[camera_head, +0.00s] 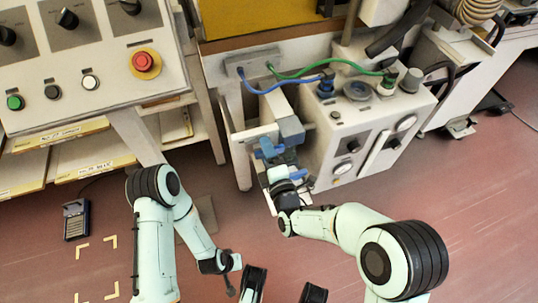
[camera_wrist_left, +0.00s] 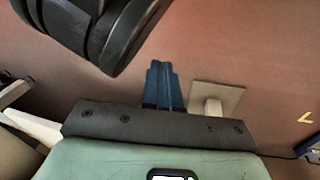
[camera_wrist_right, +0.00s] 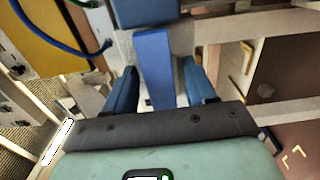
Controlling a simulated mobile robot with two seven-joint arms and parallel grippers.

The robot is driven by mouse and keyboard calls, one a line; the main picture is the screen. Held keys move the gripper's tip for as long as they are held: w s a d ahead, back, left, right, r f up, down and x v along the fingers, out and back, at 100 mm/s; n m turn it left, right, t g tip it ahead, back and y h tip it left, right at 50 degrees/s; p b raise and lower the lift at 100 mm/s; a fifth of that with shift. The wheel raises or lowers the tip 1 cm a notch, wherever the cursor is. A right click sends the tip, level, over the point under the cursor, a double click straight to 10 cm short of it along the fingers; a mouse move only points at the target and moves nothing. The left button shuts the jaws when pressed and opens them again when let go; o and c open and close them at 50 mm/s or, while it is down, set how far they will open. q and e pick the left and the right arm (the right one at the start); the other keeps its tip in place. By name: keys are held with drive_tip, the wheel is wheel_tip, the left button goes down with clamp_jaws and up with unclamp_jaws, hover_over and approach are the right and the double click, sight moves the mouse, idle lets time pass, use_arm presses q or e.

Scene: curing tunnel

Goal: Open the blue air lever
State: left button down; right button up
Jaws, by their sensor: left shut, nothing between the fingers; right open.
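The blue air lever (camera_wrist_right: 152,62) is a flat blue bar that hangs from a grey-blue block in the right wrist view. My right gripper (camera_wrist_right: 160,90) is open, with one finger on each side of the lever and gaps showing between. In the head view my right gripper (camera_head: 270,150) is at the front left of the white machine; lever and blue fingers are hard to tell apart there. My left gripper (camera_head: 230,286) is low, well away from the lever. The left wrist view shows its fingers (camera_wrist_left: 163,85) shut and empty above the floor.
A white machine box (camera_head: 365,130) with knobs and blue and green hoses stands right of the lever. A control panel (camera_head: 90,60) with a red button (camera_head: 143,62) is at left, above shelves.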

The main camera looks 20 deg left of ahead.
use_arm(q)
drive_tip(key=shift+t, duration=0.6)
drive_tip(key=w+r, duration=0.1)
drive_tip(key=w+r+p, duration=0.1)
drive_tip(key=w+r, duration=0.1)
drive_tip(key=shift+w+d+p, duration=0.1)
drive_tip(key=shift+d+p, duration=0.15)
drive_tip(key=shift+p, duration=0.05)
use_arm(e)
drive_tip(key=v, duration=1.3)
drive_tip(key=shift+s+d, duration=0.1)
